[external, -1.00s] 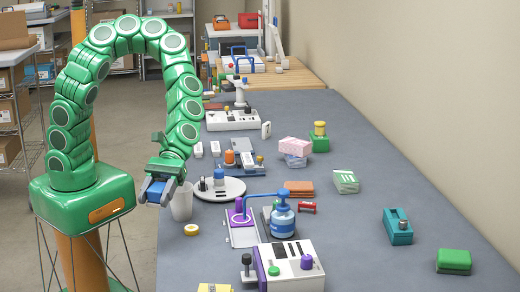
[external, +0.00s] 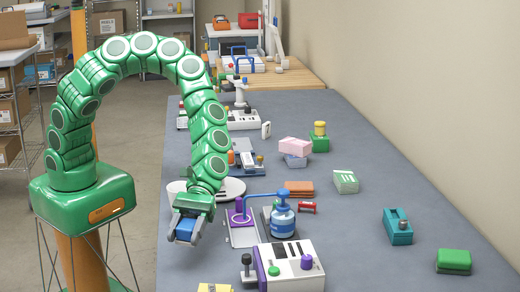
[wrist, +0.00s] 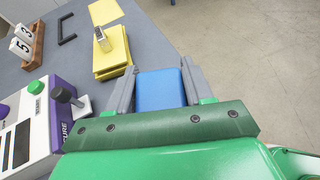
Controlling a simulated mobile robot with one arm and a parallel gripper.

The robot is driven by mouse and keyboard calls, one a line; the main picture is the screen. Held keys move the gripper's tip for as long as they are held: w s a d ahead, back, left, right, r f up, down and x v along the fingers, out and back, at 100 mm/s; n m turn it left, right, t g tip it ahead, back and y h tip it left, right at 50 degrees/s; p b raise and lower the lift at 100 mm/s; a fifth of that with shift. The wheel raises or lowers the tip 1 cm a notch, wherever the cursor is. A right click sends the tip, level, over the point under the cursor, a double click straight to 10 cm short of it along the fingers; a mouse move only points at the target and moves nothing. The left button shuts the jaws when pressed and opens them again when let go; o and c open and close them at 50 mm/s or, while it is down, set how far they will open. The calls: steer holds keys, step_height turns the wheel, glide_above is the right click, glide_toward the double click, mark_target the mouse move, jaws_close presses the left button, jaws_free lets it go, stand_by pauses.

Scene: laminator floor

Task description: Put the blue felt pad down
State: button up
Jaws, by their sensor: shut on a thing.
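The blue felt pad (external: 185,230) is a small blue block between the grey fingers of my gripper (external: 186,232). In the wrist view the pad (wrist: 160,89) sits between both fingers of my gripper (wrist: 158,86), which are shut on it. In the external view my gripper points down over the near left edge of the grey table (external: 400,170), left of the purple fixture (external: 240,218). I cannot tell the exact height of the pad above the table.
A white and purple machine (external: 290,265) with knobs stands at the front, right of my gripper. A yellow pad stack (wrist: 112,52) lies on the table ahead in the wrist view. The table's middle right is fairly clear.

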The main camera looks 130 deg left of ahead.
mark_target(198, 273)
steer(key=shift+w+d+f, duration=0.1)
steer(key=shift+w+f, duration=0.7)
steer(key=shift+f, duration=0.2)
steer(key=shift+w+d+f, duration=0.1)
steer(key=shift+w+f, duration=0.7)
steer(key=shift+f, duration=0.15)
steer(key=shift+w+a+f, duration=0.1)
steer(key=shift+f, duration=1.45)
steer(key=shift+f, duration=0.1)
steer(key=o, duration=1.1)
steer(key=shift+a, duration=0.15)
steer(key=shift+v, duration=5.9)
